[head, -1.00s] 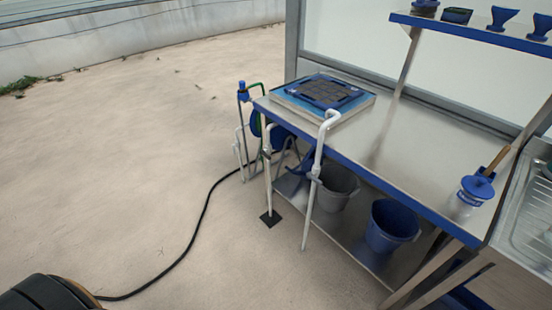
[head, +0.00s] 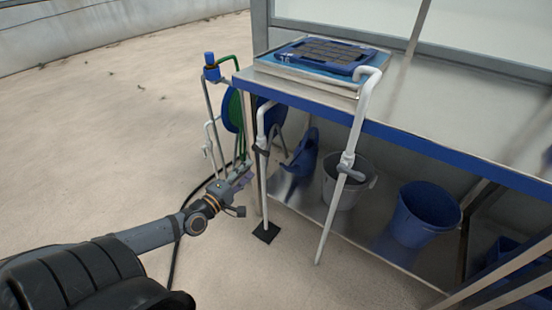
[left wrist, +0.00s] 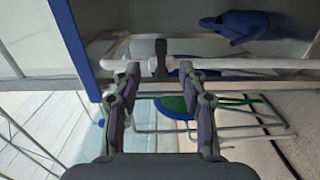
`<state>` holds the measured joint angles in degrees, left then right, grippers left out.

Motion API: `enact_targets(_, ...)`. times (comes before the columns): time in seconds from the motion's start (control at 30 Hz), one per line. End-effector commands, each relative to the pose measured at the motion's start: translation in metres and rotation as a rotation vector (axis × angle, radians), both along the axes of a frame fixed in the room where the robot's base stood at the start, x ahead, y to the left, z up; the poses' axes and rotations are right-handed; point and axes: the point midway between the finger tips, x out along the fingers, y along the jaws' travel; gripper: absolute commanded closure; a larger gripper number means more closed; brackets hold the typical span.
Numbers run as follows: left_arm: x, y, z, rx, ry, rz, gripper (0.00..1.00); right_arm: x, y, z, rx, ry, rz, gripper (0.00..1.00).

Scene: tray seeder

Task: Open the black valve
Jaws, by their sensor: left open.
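The black valve is a small dark handle (head: 260,149) on the thin white standpipe (head: 262,188) at the table's left front corner. In the left wrist view, a dark handle (left wrist: 160,58) stands across a white pipe (left wrist: 225,63). My left gripper (head: 244,174) is to the left of the standpipe and a little lower than the handle. In the left wrist view its open fingers (left wrist: 159,70) point at the pipe, with the handle showing between the fingertips. I cannot tell whether they touch it. My right gripper is not in view.
A second white pipe (head: 361,115) with a grey valve (head: 348,167) stands to the right. The metal table (head: 440,115) bears a blue seed tray (head: 284,56). A grey bucket (head: 345,190) and a blue bucket (head: 420,215) stand below. A hose reel (head: 232,110) is behind.

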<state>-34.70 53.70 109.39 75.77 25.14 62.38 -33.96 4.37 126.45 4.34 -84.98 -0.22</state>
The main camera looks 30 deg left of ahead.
Motion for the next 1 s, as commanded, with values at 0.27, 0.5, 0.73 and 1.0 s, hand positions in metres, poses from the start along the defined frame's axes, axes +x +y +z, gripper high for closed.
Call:
enact_targets(0.27, 0.057, -0.003, -0.002, -0.004, -0.007, 0.004, 0.58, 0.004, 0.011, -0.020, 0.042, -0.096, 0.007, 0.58)
enact_targets(0.5, 0.088, -0.006, -0.001, 0.000, -0.002, 0.002, 0.58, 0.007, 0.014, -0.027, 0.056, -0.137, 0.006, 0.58)
enact_targets(0.73, 0.093, -0.007, -0.001, 0.002, 0.001, 0.000, 0.58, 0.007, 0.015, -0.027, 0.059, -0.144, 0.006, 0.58)
enact_targets(1.0, 0.093, -0.007, -0.001, 0.002, 0.001, 0.000, 0.79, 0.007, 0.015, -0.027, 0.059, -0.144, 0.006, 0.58)
